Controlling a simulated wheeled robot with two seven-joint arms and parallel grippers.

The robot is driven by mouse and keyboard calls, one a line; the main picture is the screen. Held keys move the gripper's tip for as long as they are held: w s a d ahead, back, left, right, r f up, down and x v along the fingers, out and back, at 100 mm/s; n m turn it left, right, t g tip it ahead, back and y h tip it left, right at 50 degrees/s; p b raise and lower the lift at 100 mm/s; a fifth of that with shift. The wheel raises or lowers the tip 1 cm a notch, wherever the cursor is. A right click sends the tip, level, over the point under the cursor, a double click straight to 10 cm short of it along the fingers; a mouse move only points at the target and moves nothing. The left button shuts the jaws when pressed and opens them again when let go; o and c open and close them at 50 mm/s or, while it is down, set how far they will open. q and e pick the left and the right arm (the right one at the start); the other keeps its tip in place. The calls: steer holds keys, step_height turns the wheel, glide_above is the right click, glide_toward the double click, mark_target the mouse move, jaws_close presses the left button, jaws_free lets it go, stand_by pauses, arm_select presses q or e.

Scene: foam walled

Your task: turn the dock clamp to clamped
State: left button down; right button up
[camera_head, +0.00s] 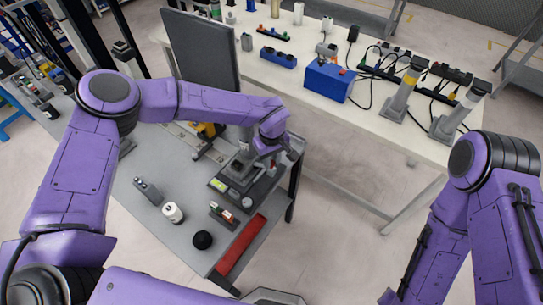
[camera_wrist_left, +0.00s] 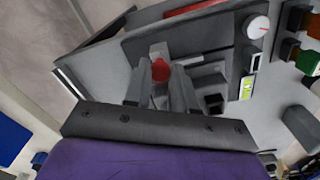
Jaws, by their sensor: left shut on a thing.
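The dock (camera_head: 238,178) is a grey block-like fixture with a yellow-green label, near the right edge of the grey bench. My left gripper (camera_head: 272,164) reaches down over its right part. In the left wrist view, my left gripper (camera_wrist_left: 160,84) has its two fingers on either side of the red-topped dock clamp handle (camera_wrist_left: 160,69) and is shut on it. The dock body (camera_wrist_left: 205,55) lies around and beside the fingers, with a white round dial (camera_wrist_left: 257,27) at its corner. The clamp's lower part is hidden. My right arm shows at the right, but its gripper does not.
On the grey bench (camera_head: 160,225) are a white cylinder (camera_head: 172,212), a black ball (camera_head: 202,240), a red tray (camera_head: 240,245) and a small block with coloured buttons (camera_head: 223,215). A dark upright panel (camera_head: 202,50) stands behind. A white table (camera_head: 400,135) holds a blue box (camera_head: 328,82).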

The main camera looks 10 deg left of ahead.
mark_target(272, 162)
arm_select(q)
steer(key=shift+w+r+m, duration=0.1)
steer(key=shift+m, duration=0.2)
stand_by(0.4)
steer(key=c, duration=0.9)
jaws_free()
steer(key=shift+c, duration=0.2)
step_height(272, 162, up, 10)
steer(key=b, duration=0.2)
steer(key=shift+r+b, duration=0.25)
steer(key=shift+b, duration=0.1)
